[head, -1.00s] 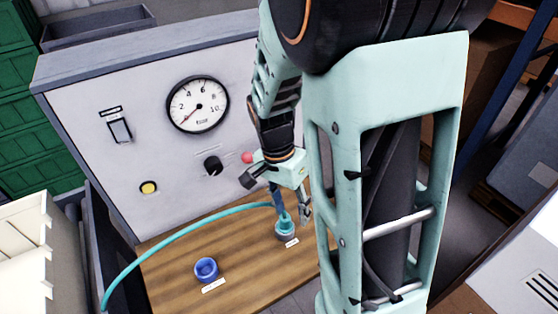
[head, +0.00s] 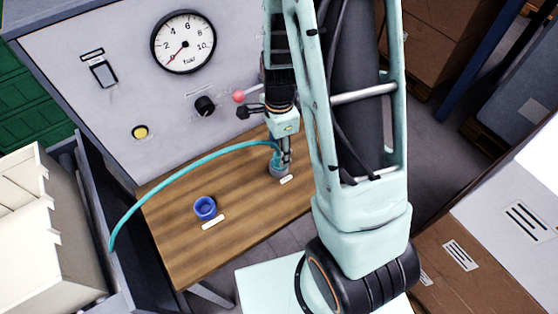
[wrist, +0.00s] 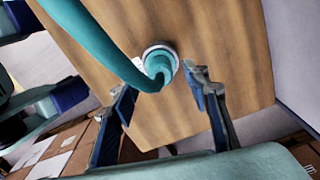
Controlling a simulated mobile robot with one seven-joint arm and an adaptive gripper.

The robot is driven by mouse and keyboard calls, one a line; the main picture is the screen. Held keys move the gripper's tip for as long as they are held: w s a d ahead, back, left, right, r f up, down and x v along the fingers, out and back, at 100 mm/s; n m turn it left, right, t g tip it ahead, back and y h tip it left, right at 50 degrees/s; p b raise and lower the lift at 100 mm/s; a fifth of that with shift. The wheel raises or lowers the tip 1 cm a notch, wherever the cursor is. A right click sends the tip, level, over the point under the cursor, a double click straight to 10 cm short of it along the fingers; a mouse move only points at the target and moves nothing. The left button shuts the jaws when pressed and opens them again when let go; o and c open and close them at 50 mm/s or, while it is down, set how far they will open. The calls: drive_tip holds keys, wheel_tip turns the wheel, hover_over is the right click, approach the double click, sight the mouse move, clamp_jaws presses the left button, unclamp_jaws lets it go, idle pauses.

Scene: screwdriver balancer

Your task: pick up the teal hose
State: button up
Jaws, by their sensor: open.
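The teal hose (head: 190,166) arcs from the left side of the bench to a grey round fitting (head: 279,171) on the wooden top, where its end stands. In the wrist view the hose (wrist: 103,40) comes from the upper left and bends down into the fitting's metal ring (wrist: 150,51). My gripper (head: 279,160) is over the hose end in the head view. In the wrist view my gripper (wrist: 163,95) is open, with one finger to each side of the hose end. Whether the fingers touch the hose cannot be told.
A blue ring-shaped holder (head: 205,208) sits on the wooden bench top (head: 180,248) behind a white label. The grey panel (head: 130,75) with gauge, switch, knob and a red-ended lever (head: 240,96) rises behind. A cream crate (head: 45,235) stands at left.

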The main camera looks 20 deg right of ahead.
drive_tip(key=shift+f, duration=1.65)
drive_tip(key=shift+c, duration=0.5)
clamp_jaws()
drive_tip(key=shift+r, duration=0.15)
